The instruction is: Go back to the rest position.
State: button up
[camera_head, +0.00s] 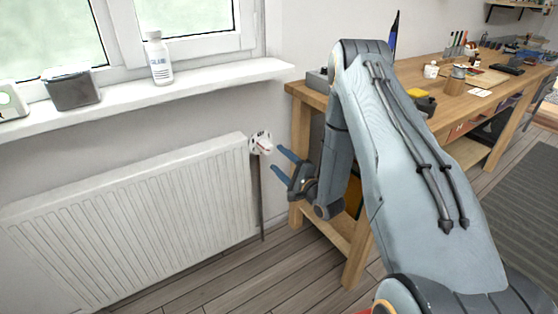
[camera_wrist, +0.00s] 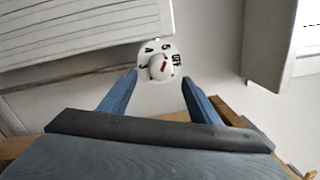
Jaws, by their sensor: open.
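My gripper (camera_head: 277,160) is open and empty in the head view, low beside the front left corner of the workbench. Its two blue fingers point left toward a white radiator valve knob (camera_head: 261,143) and stand a little apart from it. In the wrist view the fingers of my gripper (camera_wrist: 159,78) spread to either side below the knob (camera_wrist: 160,62). The knob shows dark markings and a red mark on its face. My arm is bent over and extends from the lower right of the head view.
A white radiator (camera_head: 130,215) stands under the windowsill (camera_head: 200,80), which bears a white bottle (camera_head: 158,58) and a grey box (camera_head: 73,90). A wooden workbench (camera_head: 300,92) with tools is close to my arm on the right. Bare floor (camera_head: 215,285) lies in front of the radiator.

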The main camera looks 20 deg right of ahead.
aim_at(271, 146)
jog(key=shift+r, duration=0.1)
jog(key=r+n+g, duration=0.1)
jog(key=w+r+n+g+h+p, duration=0.1)
jog(key=r, duration=0.1)
jog(key=shift+r+n+h+p, duration=0.15)
jog(key=shift+n+h+p, duration=0.15)
jog(key=s+a+r+n+g+h+p, duration=0.1)
jog(key=s+r+n+g, duration=0.4)
jog(key=s, duration=0.9)
jog(key=s+a+r+n+g+h+p, duration=0.1)
jog(key=s+r+n+g+p, duration=0.3)
jog(key=s+r, duration=0.4)
jog(key=s+a+r+n+g+h+p, duration=0.1)
jog(key=s+r+n+g, duration=0.4)
jog(key=s, duration=1.4)
jog(key=shift+s+r+n+g+h+p, duration=0.4)
jog(key=shift+r+g+h+p, duration=0.3)
jog(key=shift+r+h+p, duration=0.35)
jog(key=shift+f, duration=0.1)
